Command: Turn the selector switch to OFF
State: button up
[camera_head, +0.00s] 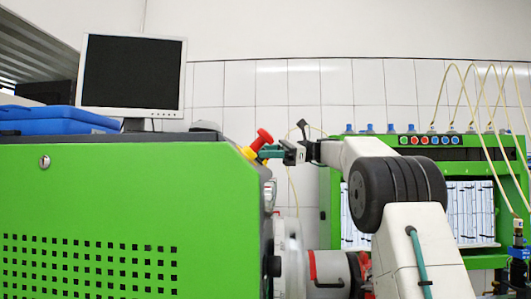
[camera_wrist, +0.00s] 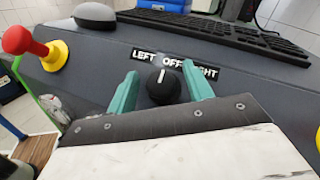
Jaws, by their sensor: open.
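The selector switch is a black round knob (camera_wrist: 163,87) with a white pointer line, in the middle of the wrist view. The line points up toward the word OFF on the black label (camera_wrist: 174,64), with LEFT and RIGHT to its sides; RIGHT is partly covered by a finger. My gripper (camera_wrist: 160,88) is open, its two green fingers on either side of the knob, with gaps visible. In the head view my gripper (camera_head: 272,152) reaches the bench's right side from the right. The knob is hidden there.
A black keyboard (camera_wrist: 225,32) and a dark mouse (camera_wrist: 95,15) lie behind the label. A monitor (camera_head: 131,75) and blue case (camera_head: 60,116) sit on the green bench (camera_head: 120,200).

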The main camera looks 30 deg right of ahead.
jog(key=v, duration=0.7)
jog(key=shift+d, duration=0.35)
jog(key=shift+s, duration=0.1)
